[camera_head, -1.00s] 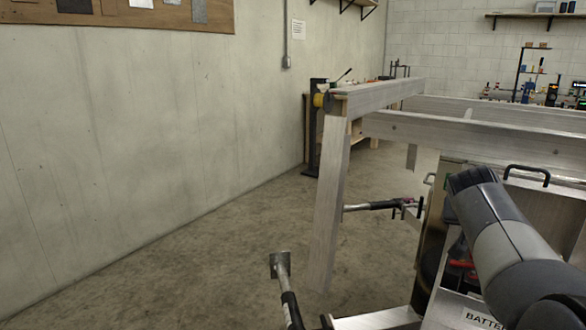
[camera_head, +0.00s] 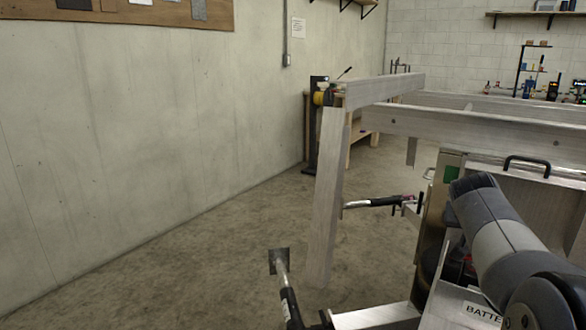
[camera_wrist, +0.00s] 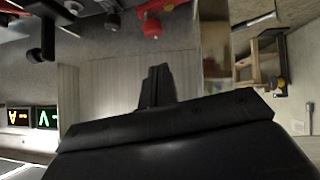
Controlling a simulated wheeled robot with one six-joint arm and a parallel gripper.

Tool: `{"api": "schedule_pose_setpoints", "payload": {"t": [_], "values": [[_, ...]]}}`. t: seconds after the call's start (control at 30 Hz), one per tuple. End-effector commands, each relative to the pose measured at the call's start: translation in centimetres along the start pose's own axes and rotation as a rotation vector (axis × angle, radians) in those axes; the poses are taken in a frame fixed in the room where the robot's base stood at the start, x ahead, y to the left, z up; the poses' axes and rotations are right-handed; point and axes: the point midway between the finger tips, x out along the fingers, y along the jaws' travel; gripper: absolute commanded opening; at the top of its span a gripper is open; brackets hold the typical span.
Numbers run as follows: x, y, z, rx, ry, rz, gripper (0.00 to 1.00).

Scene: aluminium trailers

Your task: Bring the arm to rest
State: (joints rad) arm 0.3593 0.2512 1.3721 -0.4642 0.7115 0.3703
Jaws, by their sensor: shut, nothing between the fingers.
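My arm (camera_head: 505,238) shows at the lower right of the head view, in grey and black links, bent beside the aluminium trailer frame (camera_head: 470,128). My gripper does not show in the head view. In the wrist view my gripper (camera_wrist: 157,72) points away from the camera, its dark fingers together and empty. A pale grey panel lies behind it. I cannot tell how far the fingertips are from that panel.
A slanted aluminium leg (camera_head: 327,200) stands left of my arm. A jack-like post with a square plate (camera_head: 279,262) is at the bottom. Open concrete floor (camera_head: 200,270) lies on the left. The wrist view shows red and black parts (camera_wrist: 152,26) and lit displays (camera_wrist: 47,117).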

Motion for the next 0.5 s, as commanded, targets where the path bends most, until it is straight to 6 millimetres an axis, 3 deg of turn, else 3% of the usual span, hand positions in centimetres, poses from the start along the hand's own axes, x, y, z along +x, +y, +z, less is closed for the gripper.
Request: {"api": "schedule_pose_setpoints", "payload": {"t": [0.13, 0.5], "values": [[1.6, -0.5, 1.9, 0.001, 0.000, 0.001, 0.00], [1.8, -2.7, 2.2, -0.213, -0.023, 0.146, 0.00]]}}
